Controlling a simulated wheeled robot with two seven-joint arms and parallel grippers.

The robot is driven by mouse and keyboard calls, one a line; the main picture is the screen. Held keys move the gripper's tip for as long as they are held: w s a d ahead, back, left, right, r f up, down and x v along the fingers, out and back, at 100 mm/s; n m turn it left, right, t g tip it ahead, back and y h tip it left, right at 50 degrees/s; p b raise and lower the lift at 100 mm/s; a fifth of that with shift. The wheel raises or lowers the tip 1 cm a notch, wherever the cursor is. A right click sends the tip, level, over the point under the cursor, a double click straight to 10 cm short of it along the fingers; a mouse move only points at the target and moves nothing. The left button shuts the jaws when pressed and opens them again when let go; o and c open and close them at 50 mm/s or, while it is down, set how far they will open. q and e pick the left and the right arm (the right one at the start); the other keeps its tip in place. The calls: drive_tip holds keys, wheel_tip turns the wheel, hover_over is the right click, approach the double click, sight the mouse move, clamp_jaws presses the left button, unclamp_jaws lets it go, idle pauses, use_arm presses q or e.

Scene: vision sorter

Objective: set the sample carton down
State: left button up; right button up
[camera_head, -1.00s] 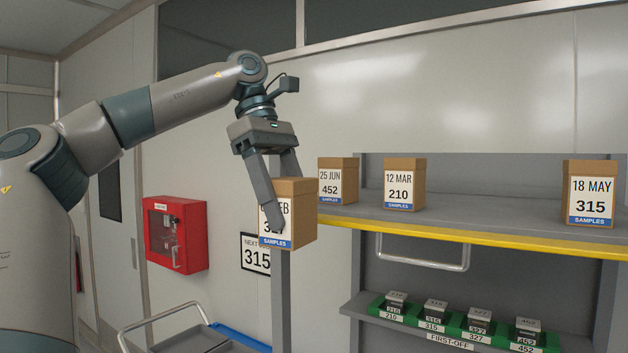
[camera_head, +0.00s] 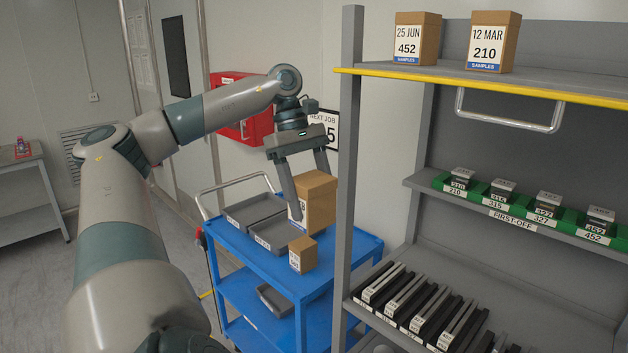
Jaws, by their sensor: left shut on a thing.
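The sample carton (camera_head: 320,203) is a brown box with a white label, mostly covered by a finger; a letter B shows. My left gripper (camera_head: 309,193) is shut on it, one finger across the label side and the other behind the box. The carton is upright, over the right part of the top of the blue cart (camera_head: 330,277). I cannot tell whether its base touches the cart. A smaller brown box (camera_head: 303,255) stands on the cart just in front of it. My right gripper is not in view.
Grey trays (camera_head: 236,219) fill the cart top's left part. A grey shelf post (camera_head: 347,150) stands close right of the carton. Two cartons, 25 JUN 452 (camera_head: 416,40) and 12 MAR 210 (camera_head: 494,42), stand on the yellow-edged shelf (camera_head: 450,78). A red wall box (camera_head: 243,128) is behind my arm.

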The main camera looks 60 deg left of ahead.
sight(312, 222)
use_arm(q)
drive_tip(key=shift+m, duration=0.4)
drive_tip(key=shift+s+d+f+b, duration=0.1)
drive_tip(key=shift+f+b, duration=0.05)
drive_tip(key=shift+f, duration=1.3)
drive_tip(key=shift+d+f+b, duration=0.1)
drive_tip(key=shift+f+b, duration=0.05)
drive_tip(key=shift+f, duration=1.25)
drive_tip(key=w+d+f+m+g+b, duration=0.15)
drive_tip(key=d+f, duration=0.25)
drive_tip(key=f, duration=0.4)
drive_tip(key=d+f+m+b, duration=0.1)
drive_tip(key=d+f+m, duration=0.2)
drive_tip(key=d+f, duration=0.35)
drive_tip(key=d+f+m+g+b, duration=0.1)
drive_tip(key=d+f+m, duration=0.2)
drive_tip(key=f, duration=0.7)
drive_tip(key=d+f+m+g+y+b, duration=0.1)
drive_tip(key=d+f+m, duration=0.5)
drive_tip(key=d, duration=0.6)
drive_tip(key=d+f+m+g+y+b, duration=0.1)
drive_tip(key=d+f+m, duration=0.5)
drive_tip(key=d, duration=0.6)
drive_tip(key=f+y+b, duration=0.1)
drive_tip(key=y, duration=0.1)
drive_tip(key=shift+w+d+f+g+y, duration=0.25)
drive_tip(key=shift+w+f+g+y, duration=0.05)
drive_tip(key=shift+w+f+g, duration=0.1)
